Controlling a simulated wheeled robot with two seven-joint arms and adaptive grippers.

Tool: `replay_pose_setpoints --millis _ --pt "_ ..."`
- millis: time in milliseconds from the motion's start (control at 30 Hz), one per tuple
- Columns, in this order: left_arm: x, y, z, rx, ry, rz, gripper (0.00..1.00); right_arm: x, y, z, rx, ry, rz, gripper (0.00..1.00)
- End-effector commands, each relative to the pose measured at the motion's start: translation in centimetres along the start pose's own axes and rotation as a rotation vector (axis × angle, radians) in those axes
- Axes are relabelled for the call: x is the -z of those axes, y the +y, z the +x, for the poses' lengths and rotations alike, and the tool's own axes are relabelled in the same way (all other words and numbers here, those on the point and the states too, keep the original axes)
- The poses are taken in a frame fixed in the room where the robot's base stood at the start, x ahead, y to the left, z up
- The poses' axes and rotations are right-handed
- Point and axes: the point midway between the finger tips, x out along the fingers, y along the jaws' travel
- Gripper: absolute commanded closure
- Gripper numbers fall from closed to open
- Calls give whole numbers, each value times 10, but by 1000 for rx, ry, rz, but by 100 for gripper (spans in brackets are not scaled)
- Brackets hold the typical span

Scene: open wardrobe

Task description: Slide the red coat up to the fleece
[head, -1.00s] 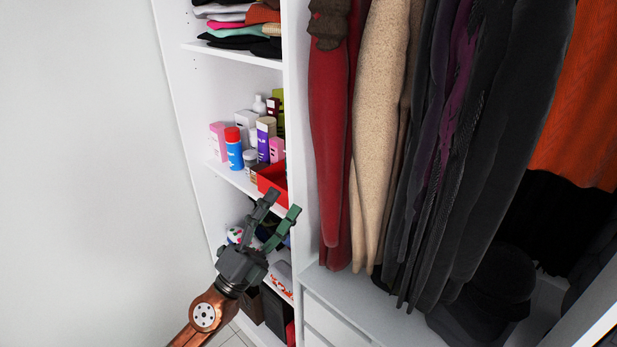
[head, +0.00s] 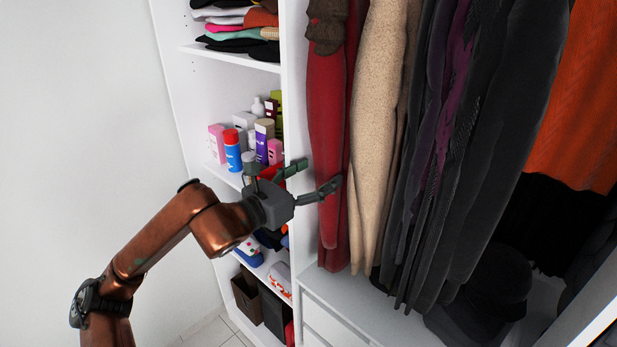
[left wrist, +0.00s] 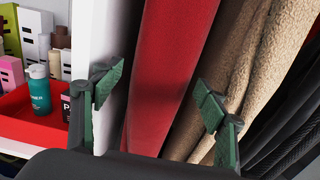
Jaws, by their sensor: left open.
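The red coat (head: 328,120) hangs at the left end of the wardrobe's hanging section, beside the white divider. The beige fuzzy garment, which looks like the fleece (head: 374,120), hangs just to its right. Their hangers and the rail are out of view. My left gripper (head: 321,174) is open at the coat's lower part, its fingers pointing right. In the left wrist view, the red coat (left wrist: 172,70) lies between the spread fingertips (left wrist: 159,92), with the fleece (left wrist: 250,60) behind the right finger. I cannot tell whether a finger touches the cloth. My right gripper is not in view.
The white divider (head: 294,90) stands left of the coat, close to my gripper. Shelves with bottles and a red tray (left wrist: 35,120) lie left of it. Dark garments (head: 470,150) hang tightly right of the fleece. A white drawer unit (head: 335,318) is below.

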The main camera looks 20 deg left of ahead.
Motion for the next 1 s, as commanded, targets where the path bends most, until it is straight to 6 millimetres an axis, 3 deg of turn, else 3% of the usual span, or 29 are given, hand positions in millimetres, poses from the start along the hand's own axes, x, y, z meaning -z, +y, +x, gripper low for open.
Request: replay_pose_setpoints --millis 300,667,1000 --pt "-2 -1 40 2 0 -2 33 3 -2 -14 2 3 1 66" --pt "0 -1 47 3 0 -1 33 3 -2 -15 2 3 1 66" --pt "0 -1 46 3 0 -1 55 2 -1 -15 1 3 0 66"
